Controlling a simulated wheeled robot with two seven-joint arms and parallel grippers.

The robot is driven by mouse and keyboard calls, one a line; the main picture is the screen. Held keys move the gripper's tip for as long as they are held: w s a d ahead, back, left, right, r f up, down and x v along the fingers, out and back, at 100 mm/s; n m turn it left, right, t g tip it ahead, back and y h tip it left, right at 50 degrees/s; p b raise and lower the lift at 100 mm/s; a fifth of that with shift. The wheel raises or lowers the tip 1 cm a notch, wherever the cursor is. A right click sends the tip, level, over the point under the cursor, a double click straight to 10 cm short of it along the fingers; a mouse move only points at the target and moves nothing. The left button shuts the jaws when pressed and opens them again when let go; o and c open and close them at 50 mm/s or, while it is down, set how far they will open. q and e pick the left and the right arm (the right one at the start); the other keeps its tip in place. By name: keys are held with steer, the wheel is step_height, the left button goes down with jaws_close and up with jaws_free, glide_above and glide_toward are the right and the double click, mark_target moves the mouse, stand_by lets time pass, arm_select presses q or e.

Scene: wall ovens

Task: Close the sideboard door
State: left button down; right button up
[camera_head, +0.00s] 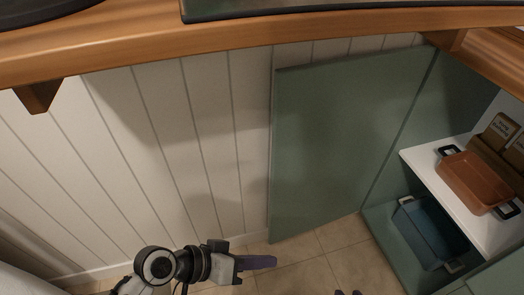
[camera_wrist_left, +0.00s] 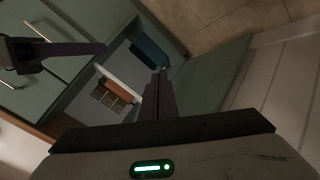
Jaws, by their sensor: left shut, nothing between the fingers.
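The green sideboard door (camera_head: 340,140) stands open in the head view, swung out in front of the white panelled wall. In the left wrist view the green door panel (camera_wrist_left: 215,75) is right of my fingers. My left gripper (camera_head: 268,262) is shut and empty, low, near the door's bottom left corner; its purple fingers (camera_wrist_left: 158,95) are together in the wrist view. The open sideboard (camera_head: 455,85) is at the right. My right gripper shows at the left of the wrist view (camera_wrist_left: 85,48); only purple tips (camera_head: 347,293) show at the head view's bottom edge, so its opening is unclear.
A white shelf (camera_head: 435,180) inside the sideboard holds an orange-brown dish (camera_head: 470,180) and boxes (camera_head: 500,130). A blue pot (camera_head: 425,230) stands below. A wooden countertop (camera_head: 230,45) runs above. Tiled floor (camera_head: 320,265) is bare below the door.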

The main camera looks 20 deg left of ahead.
arm_select(q)
steer(key=w+a+r+n+t+h+p, duration=0.1)
steer(key=w+a+r+n+t, duration=0.75)
steer(key=w+a+n, duration=0.4)
steer(key=x, duration=1)
arm_select(e)
steer(key=shift+s+d+r+t, duration=0.15)
steer(key=shift+d+r+t, duration=0.25)
steer(key=shift+r+t, duration=0.15)
arm_select(q)
steer(key=shift+w+a, duration=0.1)
steer(key=shift+a, duration=0.05)
